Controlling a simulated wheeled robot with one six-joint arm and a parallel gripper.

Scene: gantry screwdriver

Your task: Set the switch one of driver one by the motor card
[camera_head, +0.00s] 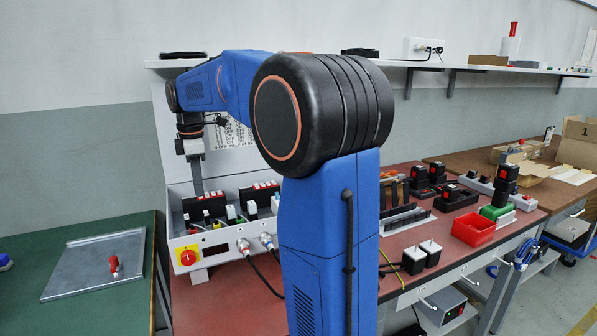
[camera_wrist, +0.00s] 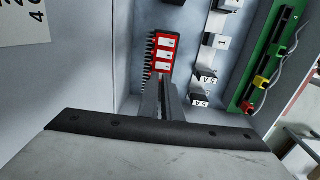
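Two black driver blocks with red-and-white switch tops stand in the grey control cabinet: a left one (camera_head: 213,202) and a right one (camera_head: 262,188). My gripper (camera_head: 198,192) points down at the left block, its grey fingers close together. In the wrist view my gripper (camera_wrist: 158,78) reaches towards a red switch block (camera_wrist: 163,56) with several white switches. The fingertips overlap its near end, so contact cannot be told. Part of a white card with large print (camera_wrist: 24,20) shows at the upper left; whether it is the motor card is unclear. The switch positions are too small to read.
The cabinet's front has a red-yellow rotary switch (camera_head: 187,256) and cable plugs (camera_head: 244,246). A green terminal board (camera_wrist: 270,55) runs along the right in the wrist view. A red bin (camera_head: 472,229) stands on the red-brown table. A shelf (camera_head: 440,66) runs along the wall.

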